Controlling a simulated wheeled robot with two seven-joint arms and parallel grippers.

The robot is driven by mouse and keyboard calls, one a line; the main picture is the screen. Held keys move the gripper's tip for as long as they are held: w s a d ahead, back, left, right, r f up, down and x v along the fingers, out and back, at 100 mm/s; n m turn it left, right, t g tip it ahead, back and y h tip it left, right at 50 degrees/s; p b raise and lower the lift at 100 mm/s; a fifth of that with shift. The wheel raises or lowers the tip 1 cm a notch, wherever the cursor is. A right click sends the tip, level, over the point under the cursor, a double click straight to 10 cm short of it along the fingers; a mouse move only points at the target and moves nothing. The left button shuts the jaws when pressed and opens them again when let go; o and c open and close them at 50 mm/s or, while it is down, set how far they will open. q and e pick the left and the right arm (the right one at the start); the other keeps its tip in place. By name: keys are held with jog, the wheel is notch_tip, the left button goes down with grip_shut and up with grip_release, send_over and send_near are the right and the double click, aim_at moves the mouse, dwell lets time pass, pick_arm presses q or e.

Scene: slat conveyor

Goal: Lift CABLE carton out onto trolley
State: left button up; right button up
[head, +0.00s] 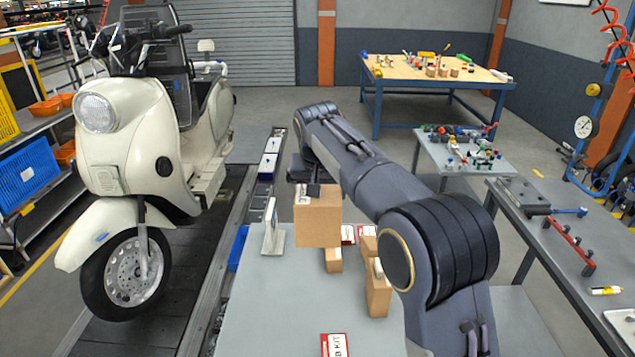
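A brown carton (318,222) with a small white label near its top left corner is at the middle of the head view. The label is too small to read, so I cannot tell whether it says CABLE. My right arm reaches in from the lower right, and its gripper (308,190) is at the carton's top edge, with a dark finger over the near face. It appears shut on the carton, which seems held above the grey table (270,310). The far finger is hidden. My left gripper is out of view. No trolley can be clearly identified.
Smaller cartons (377,290) stand right of the held one, and a white stand (273,235) is to its left. A red-and-white card marked KIT (335,345) lies at the front. A cream scooter (140,180) stands left; a grey bench (560,260) is right.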

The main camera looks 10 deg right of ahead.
notch_tip(320, 180, down, 3)
jog(key=shift+w, duration=0.15)
jog(key=shift+f, duration=0.35)
notch_tip(320, 180, down, 5)
jog(key=shift+r+b, duration=0.2)
jog(key=shift+b, duration=0.3)
notch_tip(320, 180, down, 12)
jog(key=b, duration=0.8)
jog(key=shift+f, duration=0.2)
jog(key=shift+s, duration=0.2)
jog(key=shift+f+b, duration=0.15)
jog(key=shift+b, duration=0.2)
jog(key=shift+f, duration=0.4)
jog(key=o, duration=1)
